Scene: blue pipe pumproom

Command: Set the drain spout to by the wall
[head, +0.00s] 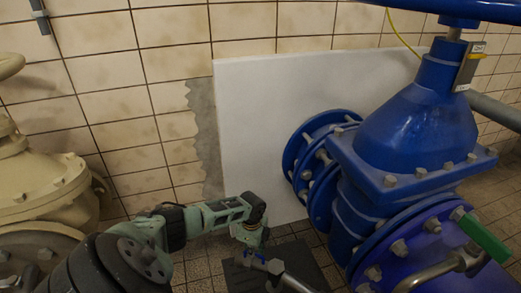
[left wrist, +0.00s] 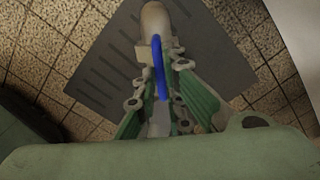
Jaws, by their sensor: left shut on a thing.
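The drain spout (head: 292,281) looks like a short grey metal pipe low in front of the blue valve; it also shows as a pale rounded tube in the left wrist view (left wrist: 155,20). A thin blue loop or lever (left wrist: 160,66) sits at its near end. My left gripper (head: 261,254) reaches down from the left and is shut on the spout's near end. Its green fingers (left wrist: 165,100) lie on both sides of it in the left wrist view. The exact contact is partly hidden by the fingers. My right gripper is not in view.
A big blue gate valve (head: 415,125) with bolted flanges stands close on the right, with a green-handled tap (head: 485,238). A white panel (head: 262,120) leans against the tiled wall (head: 160,60). A beige valve (head: 40,185) is at left. A dark slotted plate (left wrist: 215,55) lies on the floor.

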